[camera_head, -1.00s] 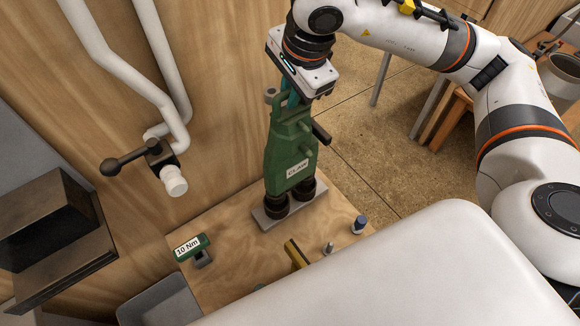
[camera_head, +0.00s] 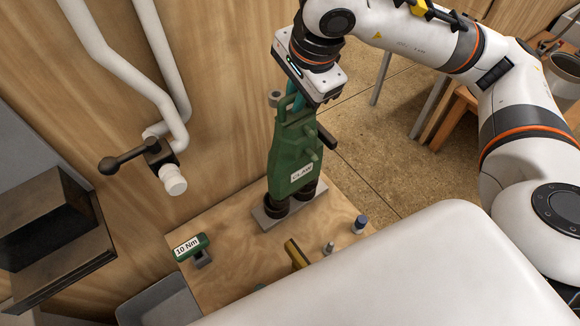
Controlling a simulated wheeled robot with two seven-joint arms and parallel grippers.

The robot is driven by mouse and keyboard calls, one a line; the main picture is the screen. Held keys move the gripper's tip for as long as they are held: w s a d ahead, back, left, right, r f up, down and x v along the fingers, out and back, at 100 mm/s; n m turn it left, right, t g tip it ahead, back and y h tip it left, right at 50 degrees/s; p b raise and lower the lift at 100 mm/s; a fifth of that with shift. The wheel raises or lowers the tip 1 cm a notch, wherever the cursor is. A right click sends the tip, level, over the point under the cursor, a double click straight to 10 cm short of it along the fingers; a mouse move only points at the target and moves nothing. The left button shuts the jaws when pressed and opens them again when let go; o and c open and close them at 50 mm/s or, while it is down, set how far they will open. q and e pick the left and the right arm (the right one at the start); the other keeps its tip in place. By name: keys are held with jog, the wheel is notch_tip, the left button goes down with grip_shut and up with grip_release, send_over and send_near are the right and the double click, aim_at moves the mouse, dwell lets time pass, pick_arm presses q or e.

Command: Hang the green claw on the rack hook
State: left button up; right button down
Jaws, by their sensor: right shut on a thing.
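The green claw (camera_head: 292,150) with a white "CLAW" label stands nearly upright, leaning a little right at the top, over a grey plate (camera_head: 268,221) with two dark round cups (camera_head: 276,205) on a wooden table. I cannot tell whether its lower end is still inside the cups. My right gripper (camera_head: 294,97) is at the top of the claw, shut on its handle; the fingers are mostly hidden by the gripper body. My left gripper is not in view. I cannot make out a rack hook.
A green "10 Nm" tool (camera_head: 190,245) stands on the wooden table (camera_head: 228,222). A yellow-black item (camera_head: 296,253), a small metal peg (camera_head: 328,248) and a blue-capped piece (camera_head: 360,224) are near the front. White pipes with a black-handled valve (camera_head: 140,157) are at left.

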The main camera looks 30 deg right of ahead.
aim_at(313, 134)
jog(key=shift+s+d+b, duration=0.25)
jog(key=shift+s+b, duration=0.1)
jog(key=shift+s, duration=1.15)
jog(key=shift+s+d+b, duration=0.2)
jog(key=shift+s+b, duration=0.1)
jog(key=shift+s, duration=1.2)
jog(key=shift+s+f+b, duration=0.15)
jog(key=shift+b, duration=0.2)
jog(key=s+b, duration=0.1)
jog(key=b, duration=0.1)
jog(key=s+b, duration=0.2)
jog(key=b, duration=0.1)
jog(key=s+b, duration=0.2)
jog(key=shift+d+r, duration=0.2)
jog(key=shift+d, duration=0.15)
jog(key=c, duration=2)
grip_release()
grip_shut()
